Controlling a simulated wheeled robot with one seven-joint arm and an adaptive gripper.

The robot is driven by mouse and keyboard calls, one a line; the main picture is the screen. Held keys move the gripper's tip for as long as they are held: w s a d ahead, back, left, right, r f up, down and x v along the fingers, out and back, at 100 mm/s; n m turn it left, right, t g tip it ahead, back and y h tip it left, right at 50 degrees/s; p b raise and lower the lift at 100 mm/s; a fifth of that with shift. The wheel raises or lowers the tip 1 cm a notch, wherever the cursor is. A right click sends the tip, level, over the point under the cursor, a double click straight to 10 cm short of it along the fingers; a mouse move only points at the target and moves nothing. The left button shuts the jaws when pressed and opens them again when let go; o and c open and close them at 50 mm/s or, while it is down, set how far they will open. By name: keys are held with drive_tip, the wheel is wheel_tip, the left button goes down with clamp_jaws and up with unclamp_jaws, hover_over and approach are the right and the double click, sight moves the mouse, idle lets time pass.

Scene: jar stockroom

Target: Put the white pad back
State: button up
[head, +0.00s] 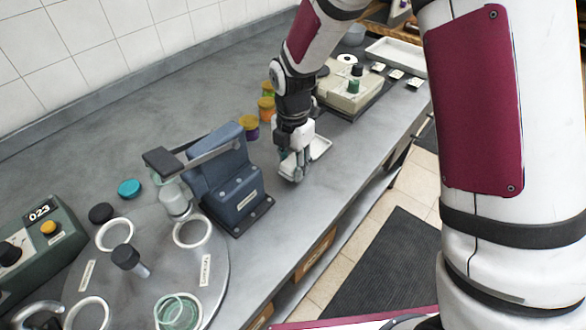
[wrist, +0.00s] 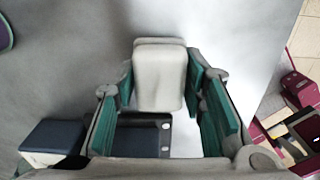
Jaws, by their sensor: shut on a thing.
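The white pad (wrist: 159,78) is a pale, rounded rectangle between my gripper's green-lined fingers in the wrist view. In the head view a white flat piece with a raised-looking edge (head: 320,147) shows just right of the fingers and appears to be the same pad. My gripper (head: 293,168) is shut on it, low over the grey counter, right of the blue lever press (head: 228,183). The fingers hide part of the pad in the head view. I cannot tell whether the pad touches the counter.
Lidded jars (head: 250,127) stand behind my gripper. A beige device (head: 350,90) and a white tray (head: 398,56) are farther back. A round turntable (head: 215,275) with white rings and a green control box (head: 45,245) are at the left. The counter's front edge is close on the right.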

drive_tip(key=shift+f, duration=1.2)
drive_tip(key=shift+f, duration=0.15)
drive_tip(key=o, duration=1.1)
drive_tip(key=shift+o, duration=0.2)
